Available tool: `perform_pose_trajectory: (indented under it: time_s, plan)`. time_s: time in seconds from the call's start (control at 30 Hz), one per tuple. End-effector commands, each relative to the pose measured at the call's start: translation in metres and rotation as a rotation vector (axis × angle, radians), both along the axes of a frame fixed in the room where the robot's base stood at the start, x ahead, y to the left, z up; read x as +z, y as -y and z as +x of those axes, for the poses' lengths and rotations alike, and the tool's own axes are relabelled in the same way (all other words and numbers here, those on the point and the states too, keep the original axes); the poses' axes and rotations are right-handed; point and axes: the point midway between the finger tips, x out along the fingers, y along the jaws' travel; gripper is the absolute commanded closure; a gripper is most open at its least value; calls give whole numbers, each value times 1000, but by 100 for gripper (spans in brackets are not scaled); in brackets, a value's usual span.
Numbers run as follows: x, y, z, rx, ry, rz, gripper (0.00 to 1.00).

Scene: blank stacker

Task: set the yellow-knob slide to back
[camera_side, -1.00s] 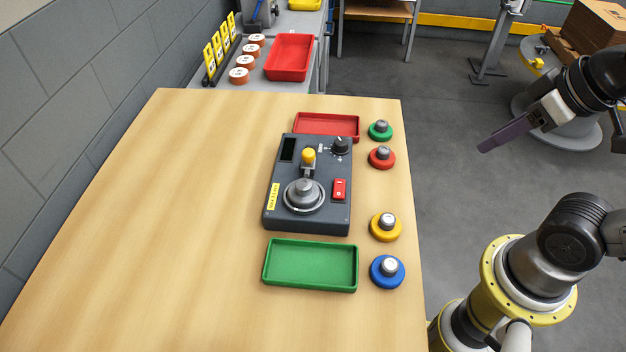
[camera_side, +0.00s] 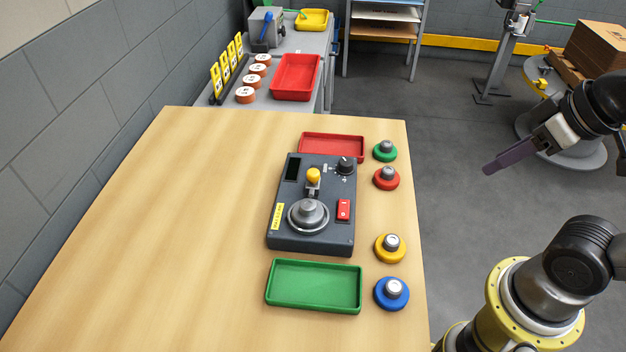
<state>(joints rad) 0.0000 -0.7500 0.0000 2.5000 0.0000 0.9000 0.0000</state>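A dark grey control box (camera_side: 285,238) sits on the wooden table. Its yellow-knob slide (camera_side: 313,175) is on the upper part of the box, between a dark display window and a black dial. The knob sits near the upper end of a short light bracket or slot; its exact setting is too small to tell. My gripper (camera_side: 488,168) is off the table to the right, in the air, well apart from the box. Its purple-grey fingers are seen edge-on, so I cannot tell whether they are open or shut. Nothing shows held in them.
On the box are a round grey knob (camera_side: 309,212), a red switch (camera_side: 344,209) and a black dial (camera_side: 346,165). A red tray (camera_side: 333,147) lies behind, a green tray (camera_side: 314,287) in front. Several coloured round pieces line the right side, including a blue one (camera_side: 392,293). The table's left is clear.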

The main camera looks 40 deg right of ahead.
Motion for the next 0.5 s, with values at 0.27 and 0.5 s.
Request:
perform_pose_trajectory:
  time_s: [0.27, 0.5]
  plan:
    - [22, 0, 1, -80, -19, 42, 38]
    - [81, -12, 49, -136, -95, 89, 38]
